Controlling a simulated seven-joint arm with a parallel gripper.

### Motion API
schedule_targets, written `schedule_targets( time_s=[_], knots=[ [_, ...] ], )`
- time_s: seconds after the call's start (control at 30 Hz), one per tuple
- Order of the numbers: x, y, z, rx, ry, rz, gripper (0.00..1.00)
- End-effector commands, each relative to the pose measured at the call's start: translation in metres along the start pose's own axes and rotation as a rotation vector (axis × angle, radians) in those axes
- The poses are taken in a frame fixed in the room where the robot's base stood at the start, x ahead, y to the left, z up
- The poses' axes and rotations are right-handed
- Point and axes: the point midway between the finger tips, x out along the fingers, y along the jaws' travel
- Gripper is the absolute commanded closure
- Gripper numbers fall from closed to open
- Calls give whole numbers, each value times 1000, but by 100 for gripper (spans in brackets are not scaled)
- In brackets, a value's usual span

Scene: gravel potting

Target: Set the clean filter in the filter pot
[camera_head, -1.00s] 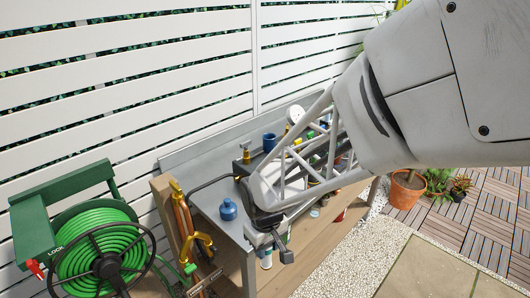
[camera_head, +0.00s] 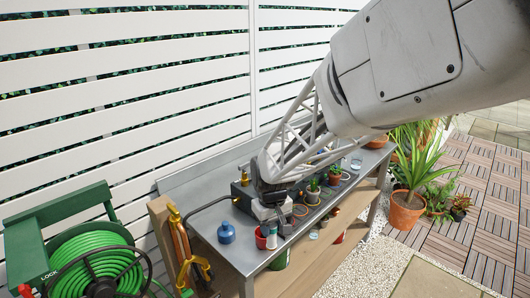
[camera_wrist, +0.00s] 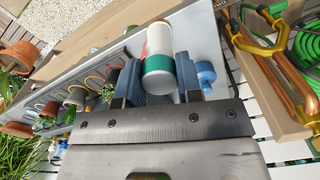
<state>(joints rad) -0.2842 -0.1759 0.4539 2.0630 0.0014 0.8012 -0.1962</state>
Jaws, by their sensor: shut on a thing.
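My gripper (camera_head: 271,214) is low over the left part of the metal bench. In the wrist view my gripper (camera_wrist: 160,76) is shut on a white cylinder with a green band, the clean filter (camera_wrist: 160,42), held between its two dark fingers. The filter also shows just below the gripper in the head view (camera_head: 271,239). A small red cup-like thing (camera_head: 262,238) is close beside it; I cannot tell whether they touch. I cannot pick out the filter pot with certainty; my arm hides part of the bench.
Small potted plants (camera_head: 314,188) and a clear glass (camera_head: 357,161) stand to the right. Brass-tapped pipes (camera_head: 180,235) and a green hose reel (camera_head: 95,262) are at the left.

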Motion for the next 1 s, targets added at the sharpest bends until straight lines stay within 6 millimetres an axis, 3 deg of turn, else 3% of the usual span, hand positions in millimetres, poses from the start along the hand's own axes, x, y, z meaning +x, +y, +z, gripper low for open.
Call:
schedule_targets(
  time_s=[0.1,0.4,0.8,1.0],
  knots=[
    [-12,32,-30,56,1,0,100],
    [-40,118,-93,186,1,0,100],
    [-74,243,-154,345,1,0,100],
    [-88,284,-184,358,1,0,100]
  ],
)
